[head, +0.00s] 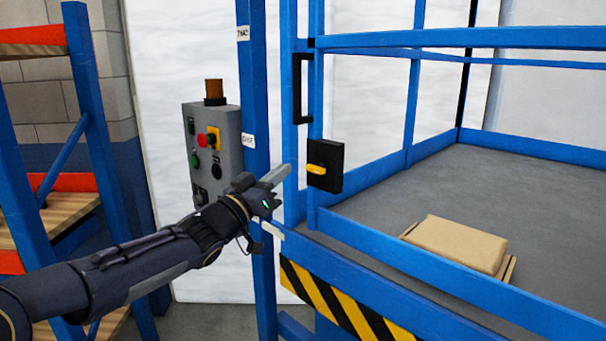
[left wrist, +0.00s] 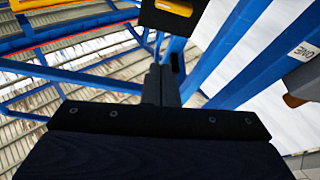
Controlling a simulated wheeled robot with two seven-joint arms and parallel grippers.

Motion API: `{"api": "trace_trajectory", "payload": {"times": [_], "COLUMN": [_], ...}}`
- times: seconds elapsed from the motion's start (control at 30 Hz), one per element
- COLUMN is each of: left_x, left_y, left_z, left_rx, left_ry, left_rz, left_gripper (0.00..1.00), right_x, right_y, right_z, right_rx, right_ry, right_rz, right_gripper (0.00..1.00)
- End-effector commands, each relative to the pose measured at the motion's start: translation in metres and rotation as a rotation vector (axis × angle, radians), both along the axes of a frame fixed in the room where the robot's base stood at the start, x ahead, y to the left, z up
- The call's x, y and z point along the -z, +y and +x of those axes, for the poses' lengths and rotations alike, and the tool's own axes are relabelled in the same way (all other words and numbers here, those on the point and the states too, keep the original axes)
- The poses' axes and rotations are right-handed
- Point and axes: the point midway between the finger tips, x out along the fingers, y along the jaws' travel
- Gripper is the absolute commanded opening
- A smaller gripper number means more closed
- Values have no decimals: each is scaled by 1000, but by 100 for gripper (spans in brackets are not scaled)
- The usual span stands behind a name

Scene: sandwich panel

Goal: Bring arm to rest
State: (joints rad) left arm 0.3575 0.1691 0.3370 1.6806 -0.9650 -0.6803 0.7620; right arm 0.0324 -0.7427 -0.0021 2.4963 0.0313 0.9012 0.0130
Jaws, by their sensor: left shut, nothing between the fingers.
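My left arm comes in from the left in the head view. Its gripper (head: 275,178) is shut and empty, held out in front of the blue post and just left of the black latch box (head: 325,166) with a yellow handle on the blue gate frame. In the left wrist view the shut fingers (left wrist: 161,85) point toward the blue frame, with the latch box (left wrist: 165,15) at the top. I cannot tell whether the gripper touches anything. My right gripper is not in view.
A grey control box (head: 214,150) with red, green and yellow controls hangs on the blue post (head: 258,90). A blue-railed platform (head: 390,190) on the right holds a cardboard package (head: 455,243). A blue rack with wooden shelves (head: 70,215) stands at left.

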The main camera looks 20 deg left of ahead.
Motion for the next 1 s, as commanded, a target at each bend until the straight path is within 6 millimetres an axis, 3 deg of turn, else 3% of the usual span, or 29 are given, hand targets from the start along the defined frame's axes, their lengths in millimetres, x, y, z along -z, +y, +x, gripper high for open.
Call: {"api": "trace_trajectory", "payload": {"times": [0.17, 0.27, 0.37, 0.5, 0.7, 0.83, 1.0], "left_x": [0, 9, 37, 104, 184, 214, 229], "left_y": [4, 17, 37, 52, 26, 0, -19], "left_z": [-6, -24, -65, -150, -267, -320, -353], "left_rx": [-48, -164, -308, -405, -293, -165, -63], "left_ry": [39, 158, 367, 724, 1125, 1278, 1361], "left_rz": [15, 49, 94, 134, 146, 148, 149], "left_gripper": [0, 0, 0, 0, 0, 0, 0], "right_x": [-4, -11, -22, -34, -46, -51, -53], "right_y": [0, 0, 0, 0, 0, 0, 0], "right_z": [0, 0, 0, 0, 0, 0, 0], "right_rx": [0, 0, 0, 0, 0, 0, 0], "right_ry": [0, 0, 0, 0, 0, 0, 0], "right_rz": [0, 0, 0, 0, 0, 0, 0], "right_gripper": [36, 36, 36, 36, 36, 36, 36]}}
